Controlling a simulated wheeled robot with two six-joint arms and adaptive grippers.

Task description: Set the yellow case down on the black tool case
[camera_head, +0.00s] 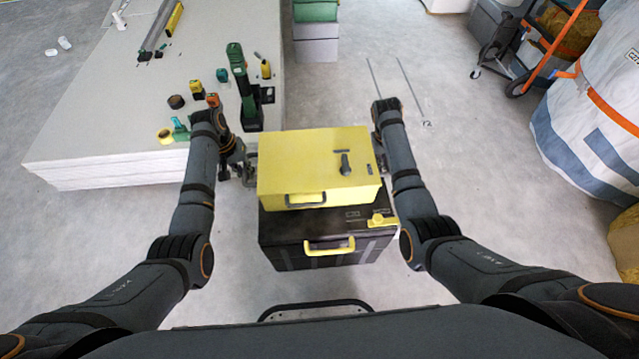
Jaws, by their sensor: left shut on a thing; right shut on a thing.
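The yellow case (312,165) is level in the middle of the head view, with a dark handle on its front and a dark latch on its lid. The black tool case (300,242), with a yellow handle and yellow latch, stands on the floor below it. The yellow case covers most of the black lid; a front strip and the right front corner show. I cannot tell whether the two cases touch. My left gripper (248,166) is shut on the yellow case's left side. My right gripper (383,165), mostly hidden by its arm, is shut on its right side.
Grey and green boxes (316,45) stand behind. A hand truck (545,50) and white bag (600,110) are at the right.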

